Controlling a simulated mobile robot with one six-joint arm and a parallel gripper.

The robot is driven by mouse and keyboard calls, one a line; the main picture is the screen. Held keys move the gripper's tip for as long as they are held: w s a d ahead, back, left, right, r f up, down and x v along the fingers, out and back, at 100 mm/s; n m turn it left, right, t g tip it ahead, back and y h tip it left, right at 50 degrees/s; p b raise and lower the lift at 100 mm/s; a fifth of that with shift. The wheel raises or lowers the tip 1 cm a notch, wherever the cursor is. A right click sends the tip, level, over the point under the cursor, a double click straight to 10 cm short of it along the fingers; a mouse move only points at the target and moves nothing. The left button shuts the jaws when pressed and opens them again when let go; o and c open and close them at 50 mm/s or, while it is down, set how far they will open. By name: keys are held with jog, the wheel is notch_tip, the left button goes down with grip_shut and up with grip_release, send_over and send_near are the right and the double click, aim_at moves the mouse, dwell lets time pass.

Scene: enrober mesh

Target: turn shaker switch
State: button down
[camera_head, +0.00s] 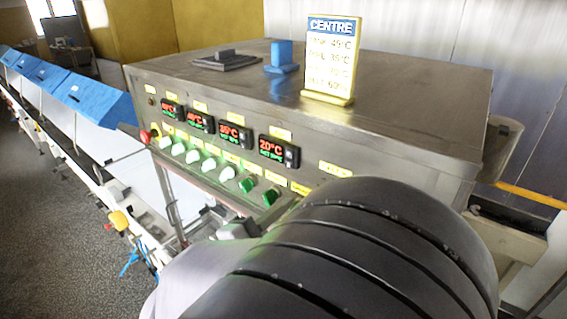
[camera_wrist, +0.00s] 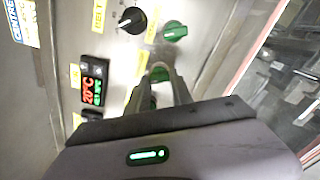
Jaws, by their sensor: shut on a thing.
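The control panel (camera_head: 240,158) on the front of the steel machine carries a row of switches. In the head view, several are white and two at the right end are green, one of them a green switch (camera_head: 270,196). In the wrist view, my gripper (camera_wrist: 160,74) reaches to the panel, its two fingers closed on a switch knob between their tips. The fingers hide most of this knob, so its angle is unclear. A free green switch (camera_wrist: 175,31) and a black pointer knob (camera_wrist: 131,19) sit beyond it. I cannot read which label is the shaker's.
Temperature displays (camera_head: 272,149) sit above the switches. A red button (camera_head: 147,136) is at the panel's left end. A yellow-framed sign (camera_head: 330,60) and a blue block (camera_head: 281,55) stand on the machine top. A conveyor line with blue covers (camera_head: 92,100) runs along the left.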

jog(key=c, duration=1.1)
grip_release()
jog(key=v, duration=1.7)
jog(key=shift+s+a, duration=0.2)
jog(key=shift+f, duration=0.1)
